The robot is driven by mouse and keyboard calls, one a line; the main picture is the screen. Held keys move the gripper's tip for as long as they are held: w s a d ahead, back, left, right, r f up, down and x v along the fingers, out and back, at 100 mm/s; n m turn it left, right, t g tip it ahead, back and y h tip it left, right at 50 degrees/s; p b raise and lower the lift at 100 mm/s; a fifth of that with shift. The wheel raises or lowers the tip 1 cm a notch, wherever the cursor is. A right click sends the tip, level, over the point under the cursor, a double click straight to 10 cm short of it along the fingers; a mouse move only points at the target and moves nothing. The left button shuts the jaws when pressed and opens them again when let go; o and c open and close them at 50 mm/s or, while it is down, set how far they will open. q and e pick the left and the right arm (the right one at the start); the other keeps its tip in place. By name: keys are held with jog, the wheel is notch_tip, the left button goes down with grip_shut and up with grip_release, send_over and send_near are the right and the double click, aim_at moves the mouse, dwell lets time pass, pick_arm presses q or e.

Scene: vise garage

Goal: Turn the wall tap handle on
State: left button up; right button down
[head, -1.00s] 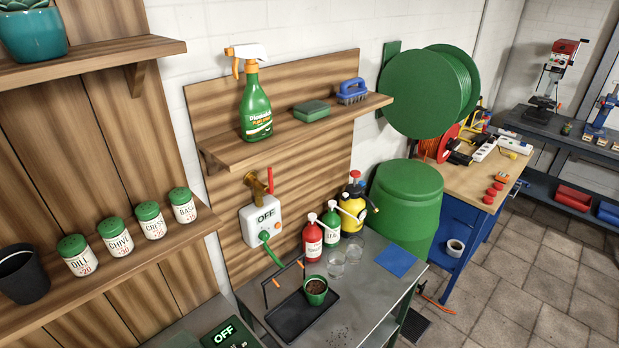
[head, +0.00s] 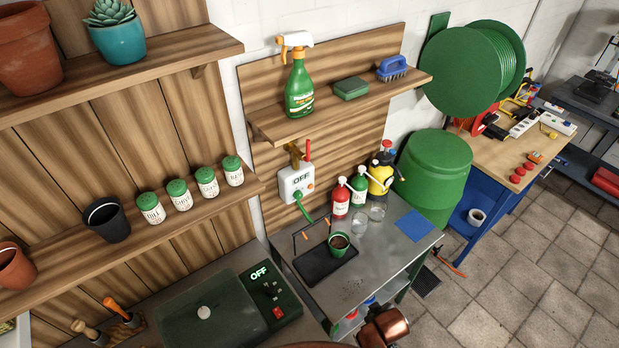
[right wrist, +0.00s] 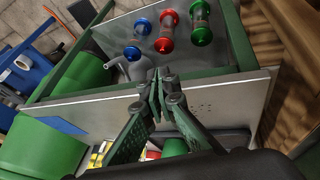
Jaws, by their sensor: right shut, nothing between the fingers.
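The wall tap (head: 294,153) is a small brass fitting on the wooden back panel, with a red handle (head: 307,150) standing upright at its right side. My right gripper (right wrist: 165,85) is shut and empty in the right wrist view, over the edge of the metal bench. The tap is not seen in that view, so the gripper is apart from it. My left gripper is in neither view.
A shelf (head: 345,105) with a spray bottle juts out above the tap.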

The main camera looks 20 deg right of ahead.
jog(key=w+r+n+t+p, duration=0.15)
jog(key=w+r, duration=0.25)
jog(key=r, duration=1)
jog(key=n+t+h, duration=0.3)
jog(key=n+t, duration=0.8)
send_near(308, 150)
jog(key=p+x, duration=0.3)
jog(key=x, duration=0.3)
jog(key=shift+d+r+p, duration=0.1)
jog(key=shift+p, duration=0.3)
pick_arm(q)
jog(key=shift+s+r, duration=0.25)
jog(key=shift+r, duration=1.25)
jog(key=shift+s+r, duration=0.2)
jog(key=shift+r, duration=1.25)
pick_arm(e)
jog(key=shift+w+d, duration=0.1)
jog(key=shift+w, duration=0.35)
